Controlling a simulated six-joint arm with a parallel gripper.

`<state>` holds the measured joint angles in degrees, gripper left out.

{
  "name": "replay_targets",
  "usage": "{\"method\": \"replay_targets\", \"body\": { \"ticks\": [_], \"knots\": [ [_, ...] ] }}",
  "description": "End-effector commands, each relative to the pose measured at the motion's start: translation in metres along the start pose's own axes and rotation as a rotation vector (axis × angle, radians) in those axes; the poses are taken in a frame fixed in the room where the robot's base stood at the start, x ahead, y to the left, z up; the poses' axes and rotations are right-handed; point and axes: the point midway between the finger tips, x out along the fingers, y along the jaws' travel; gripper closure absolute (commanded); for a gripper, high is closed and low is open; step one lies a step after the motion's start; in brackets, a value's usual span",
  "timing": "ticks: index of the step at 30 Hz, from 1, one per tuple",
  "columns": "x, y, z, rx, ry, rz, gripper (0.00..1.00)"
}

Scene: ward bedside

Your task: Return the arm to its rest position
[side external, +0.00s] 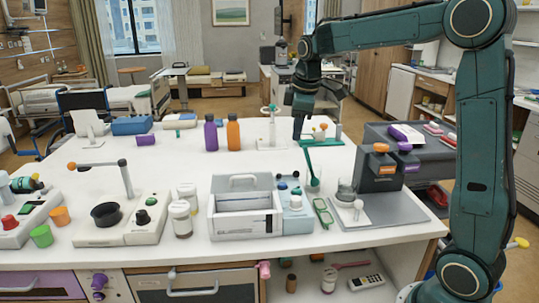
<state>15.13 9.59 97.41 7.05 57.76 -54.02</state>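My dark green arm (484,150) rises at the right of the side external view. It reaches left over the white table (180,160). My gripper (299,134) points down above the far right part of the table, close to the left end of a small green rack (322,142). I cannot tell whether it touches the rack. The fingers are dark and small here, and their gap cannot be made out. No held object can be seen.
A purple bottle (211,135) and an orange bottle (233,133) stand left of my gripper. A white stand (271,130) is nearer. A grey machine (378,172) stands near my arm, and a white box (245,212) is at the front. Clear table lies around the middle left.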

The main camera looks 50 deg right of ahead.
Motion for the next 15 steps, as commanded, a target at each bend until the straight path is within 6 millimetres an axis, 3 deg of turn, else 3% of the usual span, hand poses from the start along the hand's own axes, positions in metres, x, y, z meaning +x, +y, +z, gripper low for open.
{"method": "replay_targets", "body": {
  "ticks": [6, 15],
  "knots": [
    [-0.035, -0.048, 0.015, 0.105, 0.051, 0.016, 0.69],
    [-0.064, -0.112, 0.044, 0.253, 0.123, 0.018, 0.69]
  ]
}}
